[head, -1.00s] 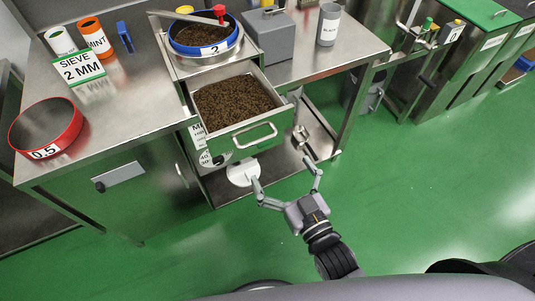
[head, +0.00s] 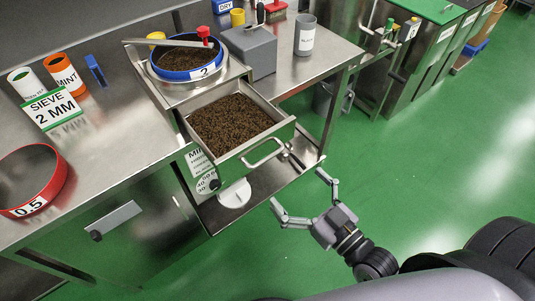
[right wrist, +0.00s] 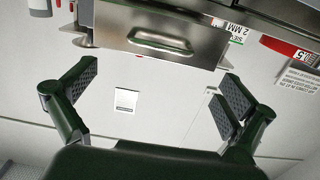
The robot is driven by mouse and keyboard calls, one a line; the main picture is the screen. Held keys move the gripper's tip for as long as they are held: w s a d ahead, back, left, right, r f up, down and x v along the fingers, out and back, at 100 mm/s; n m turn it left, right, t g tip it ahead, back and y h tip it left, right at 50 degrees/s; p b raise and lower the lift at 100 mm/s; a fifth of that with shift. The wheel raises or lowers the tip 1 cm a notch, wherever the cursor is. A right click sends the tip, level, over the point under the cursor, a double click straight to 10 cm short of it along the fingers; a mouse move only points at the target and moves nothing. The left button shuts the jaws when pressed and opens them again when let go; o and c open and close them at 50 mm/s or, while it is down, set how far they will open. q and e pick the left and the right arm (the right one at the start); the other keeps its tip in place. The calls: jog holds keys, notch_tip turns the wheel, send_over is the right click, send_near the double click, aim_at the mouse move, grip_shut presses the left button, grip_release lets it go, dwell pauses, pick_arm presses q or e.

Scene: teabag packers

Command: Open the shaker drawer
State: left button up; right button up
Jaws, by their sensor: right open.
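The shaker drawer (head: 228,168) stands pulled out from under the blue sieve (head: 188,66) and is full of dark brown tea leaves. Its metal bar handle (head: 266,153) is on the front face. The drawer also shows at the top of the right wrist view (right wrist: 160,30), with its handle (right wrist: 160,42) facing me. My right gripper (head: 299,190) is open and empty, in front of and below the handle, with its fingers spread toward it. Nothing lies between its fingers. It also shows in the right wrist view (right wrist: 161,75), apart from the handle. My left gripper is not in view.
On the table at left are a red sieve (head: 35,180), a "SIEVE 2 MM" sign (head: 50,106) and two labelled cups. A grey block (head: 250,50) and a grey cup (head: 305,36) stand at right. Green floor is open in front and to the right.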

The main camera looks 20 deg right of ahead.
aim_at(260, 149)
jog(key=p+x, duration=0.1)
jog(key=x, duration=0.9)
jog(key=shift+w+a, duration=0.1)
jog(key=shift+w, duration=0.1)
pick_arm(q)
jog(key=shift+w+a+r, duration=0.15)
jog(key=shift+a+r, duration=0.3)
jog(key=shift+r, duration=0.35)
pick_arm(e)
jog(key=shift+c, duration=0.2)
jog(key=c, duration=1.4)
jog(key=p+x, duration=0.1)
jog(key=x, duration=0.3)
jog(key=shift+w+f, duration=0.1)
jog(key=shift+w, duration=0.05)
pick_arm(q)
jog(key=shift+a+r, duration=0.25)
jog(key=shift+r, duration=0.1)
pick_arm(e)
jog(key=o, duration=1.4)
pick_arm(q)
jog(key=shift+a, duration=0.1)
pick_arm(e)
jog(key=shift+o, duration=0.2)
jog(key=shift+s, duration=0.25)
